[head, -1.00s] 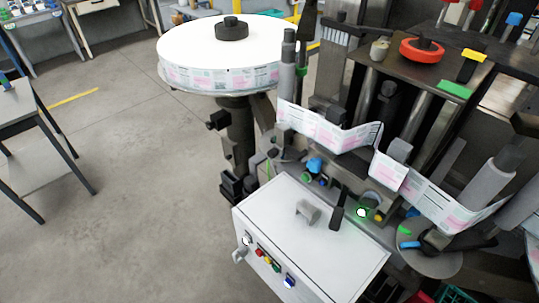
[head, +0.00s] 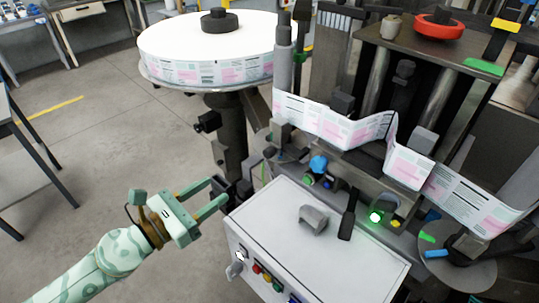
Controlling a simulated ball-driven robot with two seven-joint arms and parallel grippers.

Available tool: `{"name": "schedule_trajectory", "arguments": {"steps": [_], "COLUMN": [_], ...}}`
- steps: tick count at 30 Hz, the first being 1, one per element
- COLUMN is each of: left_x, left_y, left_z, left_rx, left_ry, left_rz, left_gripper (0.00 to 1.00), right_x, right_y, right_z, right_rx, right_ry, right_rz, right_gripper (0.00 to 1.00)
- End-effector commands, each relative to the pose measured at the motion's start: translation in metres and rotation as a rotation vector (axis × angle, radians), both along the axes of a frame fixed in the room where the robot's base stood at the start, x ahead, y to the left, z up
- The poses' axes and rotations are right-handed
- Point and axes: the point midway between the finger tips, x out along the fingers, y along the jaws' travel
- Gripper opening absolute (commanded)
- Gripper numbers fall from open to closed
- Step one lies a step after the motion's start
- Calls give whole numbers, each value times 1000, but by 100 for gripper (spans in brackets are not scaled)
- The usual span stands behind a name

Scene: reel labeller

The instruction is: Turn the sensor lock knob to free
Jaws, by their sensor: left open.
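The labeller stands at the right, with a printed label web (head: 335,125) running across it. Several small coloured knobs sit below the web: a blue knob (head: 318,163) at the left, a yellow one (head: 395,223) beside a lit green lamp (head: 376,217), and a blue handle (head: 437,254) at the lower right. I cannot tell from any marking which one is the sensor lock knob or how it is set. My left gripper (head: 220,190) is open and empty, left of the white control box and apart from all the knobs. My right gripper is not in view.
The white control box (head: 275,215) carries a grey block, a black lever (head: 348,213) and coloured buttons on its front. A large label reel (head: 205,70) on a dark post stands behind my left gripper. A dark table (head: 40,150) is at the left; the floor between is clear.

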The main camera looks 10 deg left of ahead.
Motion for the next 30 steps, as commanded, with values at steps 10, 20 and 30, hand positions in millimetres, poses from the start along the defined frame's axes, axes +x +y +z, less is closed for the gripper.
{"name": "schedule_trajectory", "arguments": {"steps": [10, 20, 30], "left_x": [43, 110, 136], "left_y": [-27, -72, -89], "left_z": [6, 1, -1], "left_rx": [28, 26, 29], "left_ry": [-23, -20, -17], "left_rz": [3, 3, 2], "left_gripper": [45, 45, 45], "right_x": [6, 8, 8], "right_y": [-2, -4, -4], "right_z": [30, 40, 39], "right_rx": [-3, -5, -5], "right_ry": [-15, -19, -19], "right_rz": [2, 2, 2], "right_gripper": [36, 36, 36]}}
